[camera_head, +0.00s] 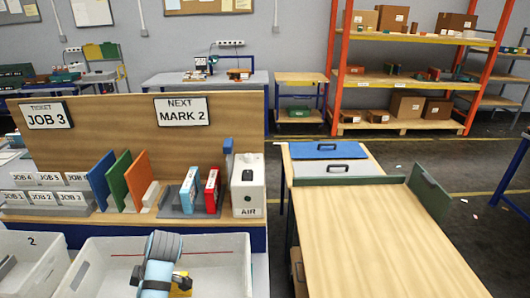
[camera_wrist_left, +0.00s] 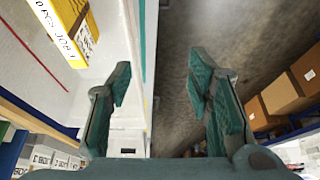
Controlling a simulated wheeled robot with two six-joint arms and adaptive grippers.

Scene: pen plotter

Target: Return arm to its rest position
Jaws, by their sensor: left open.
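My left arm (camera_head: 160,262) comes up from the bottom of the head view, over a white bin (camera_head: 225,246); its gripper cannot be made out there. In the left wrist view my left gripper (camera_wrist_left: 160,85) is open, with nothing between its two fingers. A yellow box with a printed white label (camera_wrist_left: 65,25) lies in the bin, left of the fingers and apart from them. In the head view the yellow box (camera_head: 183,284) is partly hidden behind my arm. My right gripper is not in view.
A bench holds job cards, coloured panels (camera_head: 138,187) and a white AIR unit (camera_head: 248,188) behind the bin. A second white bin (camera_head: 30,245) stands at left. A wooden-topped table (camera_head: 370,235) stands at right, its top bare. Shelving (camera_head: 405,80) stands far behind.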

